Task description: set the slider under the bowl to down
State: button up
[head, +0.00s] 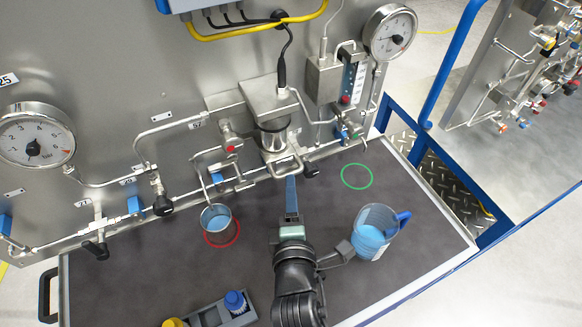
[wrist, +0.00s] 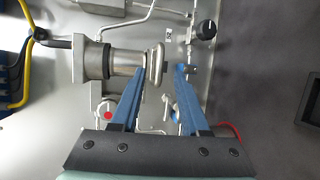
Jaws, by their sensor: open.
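The bowl (head: 272,138) is a short metal cylinder under a grey box-shaped unit on the steel panel. The slider (head: 284,166) is a rounded steel loop at the bowl's lower end. In the wrist view the bowl (wrist: 127,63) lies sideways, with the slider (wrist: 156,62) at its right end. My gripper (head: 291,182) is just below and in front of the slider in the head view. In the wrist view my gripper (wrist: 162,70) is open, with its blue fingers apart and the slider's near end between their tips. I cannot tell whether a finger touches it.
A clear jug (head: 374,232) of blue liquid stands right of my arm. A green ring (head: 357,176) encloses bare mat.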

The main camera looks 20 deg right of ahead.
aim_at(291, 172)
jog(key=shift+p+x, duration=0.45)
jog(key=shift+x, duration=2.7)
jog(key=shift+c, duration=0.2)
grip_shut()
